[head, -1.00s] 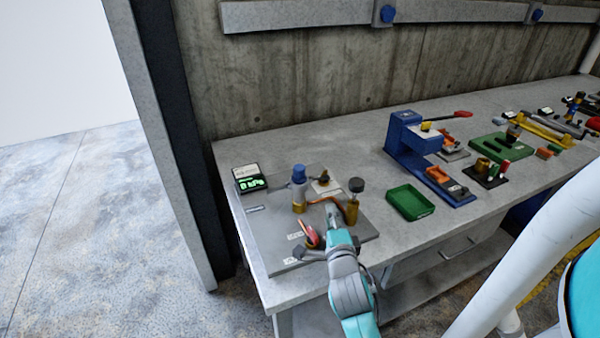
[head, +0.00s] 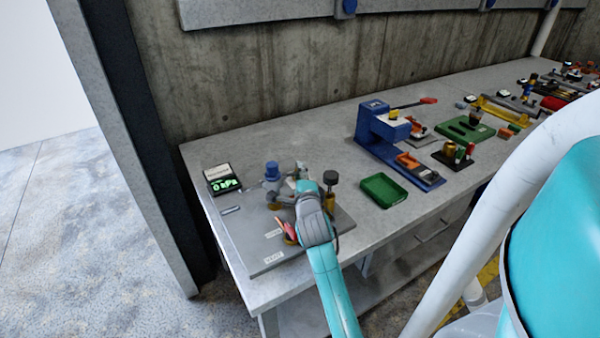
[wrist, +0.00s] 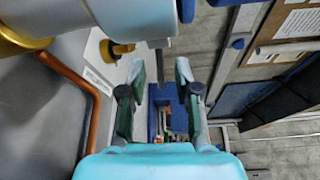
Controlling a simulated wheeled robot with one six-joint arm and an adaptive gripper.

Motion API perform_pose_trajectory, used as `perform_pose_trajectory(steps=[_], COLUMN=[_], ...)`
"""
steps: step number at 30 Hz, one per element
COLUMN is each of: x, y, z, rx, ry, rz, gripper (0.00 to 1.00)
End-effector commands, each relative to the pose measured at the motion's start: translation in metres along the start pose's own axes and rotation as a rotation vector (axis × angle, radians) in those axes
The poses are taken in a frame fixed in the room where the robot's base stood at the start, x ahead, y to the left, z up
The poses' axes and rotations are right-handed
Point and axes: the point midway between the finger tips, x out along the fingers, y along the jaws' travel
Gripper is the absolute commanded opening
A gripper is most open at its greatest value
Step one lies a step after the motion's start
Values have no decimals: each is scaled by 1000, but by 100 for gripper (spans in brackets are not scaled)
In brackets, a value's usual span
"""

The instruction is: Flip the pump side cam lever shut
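A grey plate (head: 262,262) at the bench's left end carries a blue-topped brass fitting (head: 272,170), a black-knobbed brass post (head: 331,182) and a red lever-like part (head: 285,228). I cannot tell which part is the pump side cam lever; the plate labels are unreadable. My gripper (head: 285,184) is over the plate, just right of the blue-topped fitting. In the wrist view my gripper (wrist: 160,75) has its fingers apart with nothing clearly between them.
A small box with a green display (head: 222,183) sits behind the plate at left. A green tray (head: 384,190) and a blue press (head: 390,140) stand to the right. More fixtures fill the far right. Bare bench lies behind the plate, before the concrete wall.

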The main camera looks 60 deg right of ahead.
Motion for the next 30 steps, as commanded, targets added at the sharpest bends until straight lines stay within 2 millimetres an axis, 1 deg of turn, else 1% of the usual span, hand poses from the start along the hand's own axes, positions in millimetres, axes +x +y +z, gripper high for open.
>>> perform_pose_trajectory(steps=[1,4,13,14,15,17,30], x=[4,8,10,10,10,10,9], y=[-1,0,0,0,0,0,1], z=[0,0,0,0,0,0,0], rx=[1,0,0,0,0,0,29], ry=[0,0,0,0,0,0,-1], rz=[-1,0,0,0,0,-1,11], gripper=[32,32,32,25,15,0,0])
